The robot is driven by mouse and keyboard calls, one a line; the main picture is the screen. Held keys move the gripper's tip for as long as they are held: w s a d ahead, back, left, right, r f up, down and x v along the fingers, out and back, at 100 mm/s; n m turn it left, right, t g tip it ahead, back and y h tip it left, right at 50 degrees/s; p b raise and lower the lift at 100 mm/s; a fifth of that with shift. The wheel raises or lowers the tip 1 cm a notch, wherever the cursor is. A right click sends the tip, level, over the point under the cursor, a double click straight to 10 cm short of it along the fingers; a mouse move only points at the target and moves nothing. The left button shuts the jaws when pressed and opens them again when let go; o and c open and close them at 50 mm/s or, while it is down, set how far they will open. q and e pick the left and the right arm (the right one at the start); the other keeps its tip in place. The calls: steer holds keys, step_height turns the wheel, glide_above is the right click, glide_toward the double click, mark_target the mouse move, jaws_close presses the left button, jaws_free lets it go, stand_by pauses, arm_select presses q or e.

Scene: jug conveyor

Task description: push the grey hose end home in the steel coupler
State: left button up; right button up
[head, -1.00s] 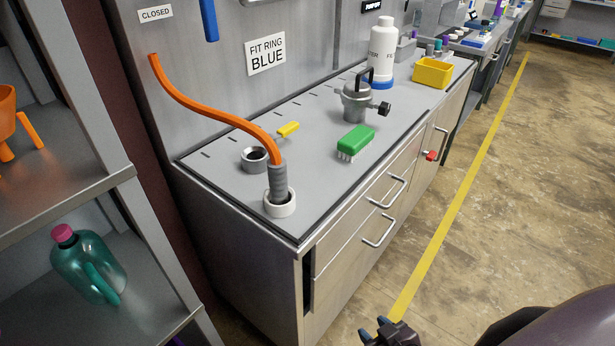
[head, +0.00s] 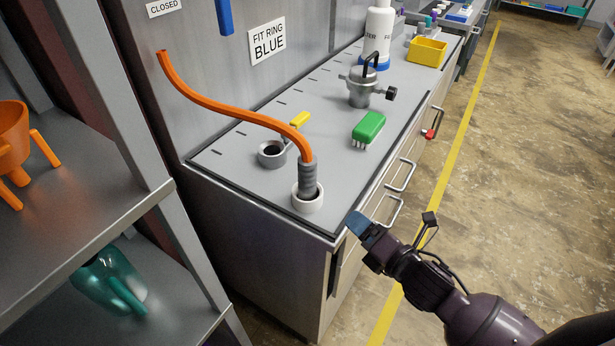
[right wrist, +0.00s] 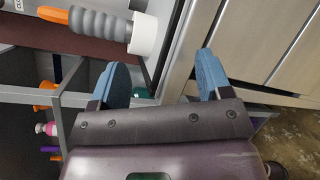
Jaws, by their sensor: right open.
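The grey ribbed hose end (head: 308,178), on an orange hose (head: 222,111), stands nearly upright with its lower tip inside a white ring (head: 308,203) near the counter's front corner. How deep it sits is hidden. A short grey metal ring with a dark bore (head: 271,154) stands just behind and left; it may be the steel coupler. My right gripper (head: 360,226) is open and empty, off the counter's front edge, right of the white ring. In the right wrist view the hose end (right wrist: 95,25) and white ring (right wrist: 145,36) lie beyond the blue fingers (right wrist: 163,76). My left gripper is not in view.
On the counter (head: 235,190) are a green brush (head: 368,127), a yellow piece (head: 299,118), a lidded metal vessel with a black knob (head: 364,90), a white bottle (head: 378,35) and a yellow bin (head: 428,51). Drawer handles (head: 402,176) protrude in front. A shelf rack (head: 120,225) stands left.

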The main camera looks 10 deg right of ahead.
mark_target(314, 177)
steer(key=a+r+n+y, duration=0.1)
steer(key=r+n, duration=0.1)
steer(key=n, duration=0.2)
steer(key=w+a+r+n+y, duration=0.1)
steer(key=r+n, duration=0.2)
steer(key=n, duration=0.2)
steer(key=w+r+n+y+p, duration=0.1)
steer(key=r+n, duration=0.1)
steer(key=n, duration=0.2)
steer(key=shift+w+a+r+n+y, duration=0.2)
steer(key=shift+a+r+n+y, duration=0.1)
steer(key=shift+a+y, duration=0.1)
steer(key=shift+w+a+r, duration=0.1)
steer(key=shift+w+a, duration=0.05)
steer(key=shift+w, duration=0.05)
steer(key=x, duration=0.5)
steer(key=shift+w+a+p, duration=0.25)
steer(key=shift+a+p, duration=0.05)
steer(key=x, duration=0.4)
steer(key=shift+a, duration=0.25)
steer(key=shift+w, duration=0.1)
steer(key=shift+a, duration=0.1)
steer(key=shift+c, duration=0.3)
